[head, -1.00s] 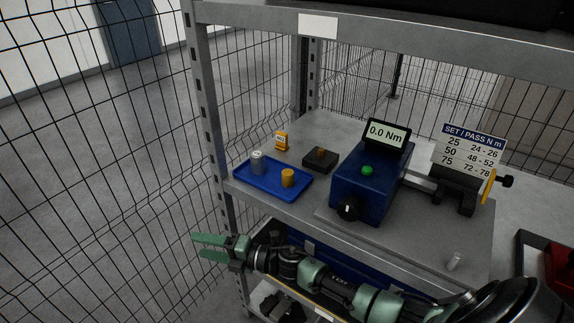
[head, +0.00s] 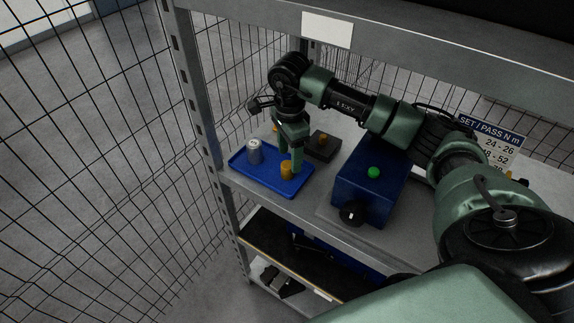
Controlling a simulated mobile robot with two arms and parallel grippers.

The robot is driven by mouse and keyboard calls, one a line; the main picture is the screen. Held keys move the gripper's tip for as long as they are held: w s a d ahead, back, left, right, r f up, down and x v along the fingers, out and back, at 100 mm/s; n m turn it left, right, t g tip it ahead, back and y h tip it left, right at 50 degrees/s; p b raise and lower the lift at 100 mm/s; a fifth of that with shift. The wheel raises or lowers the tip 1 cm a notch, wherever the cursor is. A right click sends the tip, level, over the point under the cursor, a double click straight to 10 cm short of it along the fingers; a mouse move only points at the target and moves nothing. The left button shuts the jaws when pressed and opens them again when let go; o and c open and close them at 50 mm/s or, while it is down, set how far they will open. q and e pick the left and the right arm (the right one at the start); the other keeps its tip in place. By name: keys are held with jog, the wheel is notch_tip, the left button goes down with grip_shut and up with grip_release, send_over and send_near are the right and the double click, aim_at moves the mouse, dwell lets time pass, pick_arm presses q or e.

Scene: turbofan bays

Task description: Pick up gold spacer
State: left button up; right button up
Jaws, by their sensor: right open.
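The gold spacer (head: 287,170) is a small gold cylinder standing upright on the right part of the blue tray (head: 243,176). My right gripper (head: 290,165) is open and points down at the spacer from above. Its green fingers reach down close beside the spacer; I cannot tell whether they touch it. A grey cylinder (head: 254,152) with a light top stands at the tray's left side. My left gripper is not in view.
The blue tester box (head: 370,185) with a green button and black knob stands to the right. A shelf post (head: 194,95) rises at left. A shelf beam (head: 410,48) crosses above.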

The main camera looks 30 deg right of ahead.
aim_at(287, 164)
jog(key=shift+a+f+p, duration=0.15)
jog(key=shift+f+p, duration=0.35)
jog(key=shift+f, duration=0.05)
jog(key=shift+a+f+p, duration=0.15)
jog(key=shift+f+p, duration=0.3)
jog(key=shift+f, duration=0.1)
notch_tip(287, 164, down, 2)
jog(key=shift+w+f, duration=0.15)
jog(key=shift+f, duration=0.25)
jog(key=c, duration=0.3)
grip_shut()
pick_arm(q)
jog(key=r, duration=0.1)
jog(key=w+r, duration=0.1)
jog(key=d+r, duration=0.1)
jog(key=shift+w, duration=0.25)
